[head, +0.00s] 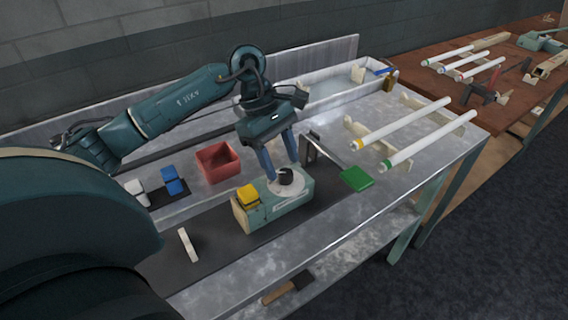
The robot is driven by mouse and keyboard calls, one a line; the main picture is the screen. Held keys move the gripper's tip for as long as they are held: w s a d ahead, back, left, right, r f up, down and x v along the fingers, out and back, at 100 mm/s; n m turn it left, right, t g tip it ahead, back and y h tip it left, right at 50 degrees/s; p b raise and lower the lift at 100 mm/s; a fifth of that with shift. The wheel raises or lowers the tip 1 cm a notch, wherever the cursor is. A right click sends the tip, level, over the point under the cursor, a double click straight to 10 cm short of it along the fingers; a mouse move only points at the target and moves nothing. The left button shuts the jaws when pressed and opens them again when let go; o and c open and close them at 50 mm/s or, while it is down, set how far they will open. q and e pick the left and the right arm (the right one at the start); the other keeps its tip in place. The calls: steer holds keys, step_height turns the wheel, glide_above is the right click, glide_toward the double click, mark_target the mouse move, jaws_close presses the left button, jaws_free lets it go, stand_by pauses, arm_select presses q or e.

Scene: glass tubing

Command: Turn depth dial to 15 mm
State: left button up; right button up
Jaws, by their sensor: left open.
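A pale green device (248,219) stands on the dark mat on the metal bench. On its top is a round white dial plate with a black knob (287,176), which I take as the depth dial. A yellow block (248,195) sits at the device's left end. My left gripper (281,172) points down with its fingers apart, one at each side of the knob. I cannot tell whether the fingers touch the knob. The dial's markings are too small to read. My right gripper is not in view.
White tubes (429,137) rest on supports at the right. A wooden table (450,80) adjoins behind.

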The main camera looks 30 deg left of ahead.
mark_target(285, 175)
arm_select(q)
steer(key=shift+x, duration=1.25)
steer(key=shift+c, duration=0.4)
steer(key=shift+a, duration=0.1)
steer(key=c, duration=0.9)
